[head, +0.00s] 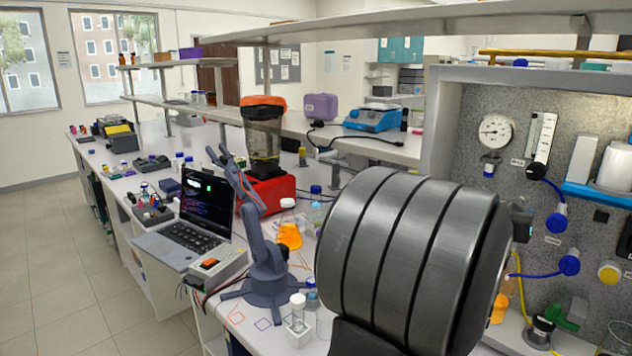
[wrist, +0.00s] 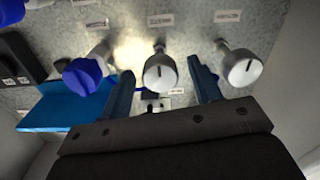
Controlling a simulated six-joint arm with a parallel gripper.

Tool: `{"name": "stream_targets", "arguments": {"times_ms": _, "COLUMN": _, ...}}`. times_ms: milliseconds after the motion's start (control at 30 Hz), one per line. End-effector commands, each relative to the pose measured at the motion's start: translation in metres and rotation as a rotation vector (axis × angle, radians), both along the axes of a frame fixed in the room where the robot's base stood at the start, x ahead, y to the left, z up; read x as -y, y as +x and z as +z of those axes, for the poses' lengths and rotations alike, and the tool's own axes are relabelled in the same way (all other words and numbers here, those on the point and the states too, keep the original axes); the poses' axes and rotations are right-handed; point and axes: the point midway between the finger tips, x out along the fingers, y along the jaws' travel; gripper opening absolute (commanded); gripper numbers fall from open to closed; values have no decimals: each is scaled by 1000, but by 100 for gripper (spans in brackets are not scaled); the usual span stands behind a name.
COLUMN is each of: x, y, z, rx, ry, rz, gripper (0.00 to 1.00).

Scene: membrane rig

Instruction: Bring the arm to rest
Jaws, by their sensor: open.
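My gripper (wrist: 160,66) shows in the wrist view with its two blue fingers apart and nothing held between them. A white round knob (wrist: 160,73) on the grey panel shows in the gap between the fingers; I cannot tell how far beyond the tips it is. A second white knob (wrist: 240,68) is to the right of the right finger. A blue knob (wrist: 82,76) is left of the left finger. In the head view my large dark arm link fills the lower middle right and hides the gripper.
The grey panel (head: 480,110) carries a gauge (head: 495,131), blue valves (head: 557,218) and a blue shelf (head: 600,195). On the bench are a small blue-grey arm (head: 268,272), a laptop (head: 205,212) and a red-based machine (head: 266,186). The floor at left is clear.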

Motion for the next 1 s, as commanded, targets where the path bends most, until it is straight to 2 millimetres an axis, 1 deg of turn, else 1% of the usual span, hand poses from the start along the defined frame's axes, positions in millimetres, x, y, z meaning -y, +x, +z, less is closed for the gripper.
{"name": "stream_targets", "arguments": {"times_ms": 33, "x": 3, "y": 3, "z": -1, "rx": 14, "ry": 16, "rz": 0, "gripper": 58}}
{"name": "stream_targets", "arguments": {"times_ms": 1000, "x": 1, "y": 2, "z": 0, "rx": 594, "ry": 594, "rz": 0, "gripper": 58}}
